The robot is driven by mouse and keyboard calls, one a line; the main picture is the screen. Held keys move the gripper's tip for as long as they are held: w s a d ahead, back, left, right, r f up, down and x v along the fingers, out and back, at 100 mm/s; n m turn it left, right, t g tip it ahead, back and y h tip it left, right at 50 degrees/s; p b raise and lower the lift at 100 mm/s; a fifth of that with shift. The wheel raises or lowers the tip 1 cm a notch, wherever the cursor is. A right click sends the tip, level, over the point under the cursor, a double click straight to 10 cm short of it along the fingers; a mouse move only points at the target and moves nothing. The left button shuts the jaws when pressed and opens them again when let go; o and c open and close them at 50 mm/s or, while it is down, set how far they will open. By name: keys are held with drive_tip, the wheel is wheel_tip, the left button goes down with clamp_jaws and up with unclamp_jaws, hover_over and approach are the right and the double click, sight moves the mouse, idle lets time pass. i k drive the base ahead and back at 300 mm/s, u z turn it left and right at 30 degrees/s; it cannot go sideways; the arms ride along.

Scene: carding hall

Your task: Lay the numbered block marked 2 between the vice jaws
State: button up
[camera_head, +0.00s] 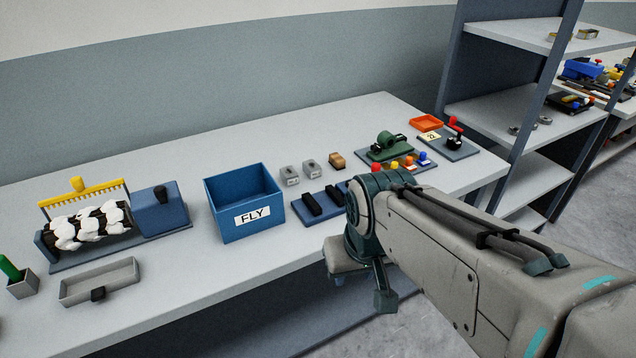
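Two small grey blocks stand side by side on the bench behind the blue vice; one is the left grey block (289,176), the other the right grey block (312,168). A brown-topped block (337,160) stands to their right. Their markings are too small to read, so I cannot tell which is 2. The vice (300,217) has a blue base and two black jaws (311,204) with a gap between them; no block shows in it. My arm covers the vice's right end. My gripper's fingers do not show.
A blue box marked FLY (250,230) stands left of the vice. A green device (390,148) with coloured knobs, an orange tray (426,123) and a red-handled device (455,138) stand at the right. A carding roller unit (90,228) and grey tray (98,283) lie left.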

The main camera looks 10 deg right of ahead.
sight(289, 176)
drive_tip(key=u, duration=0.05)
drive_tip(key=i, duration=0.85)
drive_tip(key=u, duration=0.45)
